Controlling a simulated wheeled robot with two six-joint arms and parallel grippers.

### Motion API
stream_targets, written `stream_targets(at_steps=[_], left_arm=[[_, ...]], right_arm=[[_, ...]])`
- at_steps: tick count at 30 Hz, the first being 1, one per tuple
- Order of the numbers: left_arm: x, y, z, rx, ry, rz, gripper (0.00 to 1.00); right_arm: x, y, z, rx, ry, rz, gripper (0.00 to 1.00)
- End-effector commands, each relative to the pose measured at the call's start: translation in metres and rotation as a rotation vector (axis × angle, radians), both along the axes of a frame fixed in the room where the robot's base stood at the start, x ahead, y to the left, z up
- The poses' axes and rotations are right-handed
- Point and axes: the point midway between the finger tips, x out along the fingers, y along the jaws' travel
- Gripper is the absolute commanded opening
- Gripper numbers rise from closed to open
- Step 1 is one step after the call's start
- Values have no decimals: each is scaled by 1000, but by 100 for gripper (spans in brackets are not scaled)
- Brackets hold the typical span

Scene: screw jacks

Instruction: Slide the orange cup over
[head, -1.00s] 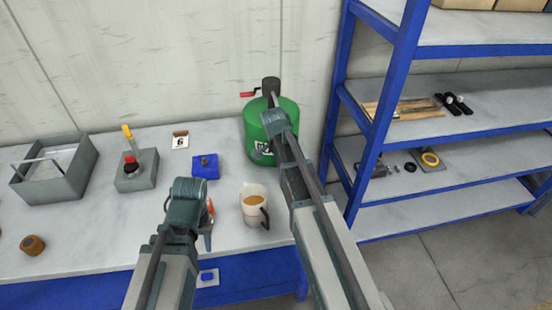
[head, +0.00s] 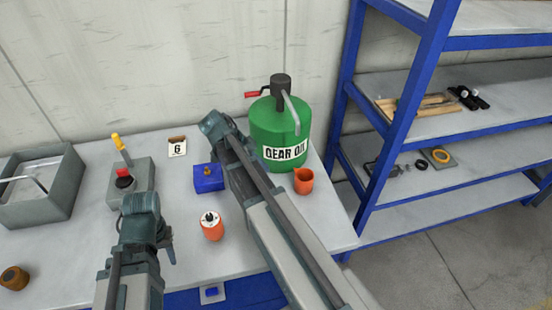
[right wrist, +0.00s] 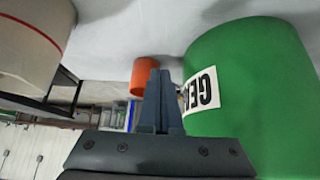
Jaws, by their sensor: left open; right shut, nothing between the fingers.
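The small orange cup (head: 304,181) stands upright on the bench near its right end, in front of the green gear oil drum (head: 280,125). In the right wrist view the cup (right wrist: 144,74) is just beyond my right gripper (right wrist: 156,78), whose fingers are shut and empty and partly cover it. I cannot tell whether they touch it. In the head view the right fingers are hidden by my right arm. My left gripper (head: 168,250) is open and empty over the bench's front left part, away from the cup.
The drum (right wrist: 255,100) stands close beside my right fingers. An orange, white-topped container (head: 212,225), blue block (head: 208,178) and grey tray (head: 70,205) stand on the bench.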

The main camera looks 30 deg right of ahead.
Motion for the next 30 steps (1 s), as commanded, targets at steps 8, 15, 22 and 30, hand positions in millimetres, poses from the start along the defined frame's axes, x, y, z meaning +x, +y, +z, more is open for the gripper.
stream_targets(at_steps=[8, 15, 22, 30], left_arm=[[0, 0, -1, 0, 0, 0, 41], [0, 0, -1, 0, 0, 0, 41], [0, 0, -1, 0, 0, 0, 41], [0, 0, -11, 0, 0, 0, 41]], right_arm=[[-4, -6, 1, -18, -4, -15, 0], [-20, -41, 1, -17, -4, -17, 0], [-38, -85, 1, -16, -5, -18, 0], [-48, -113, -10, -16, -4, -12, 0]])
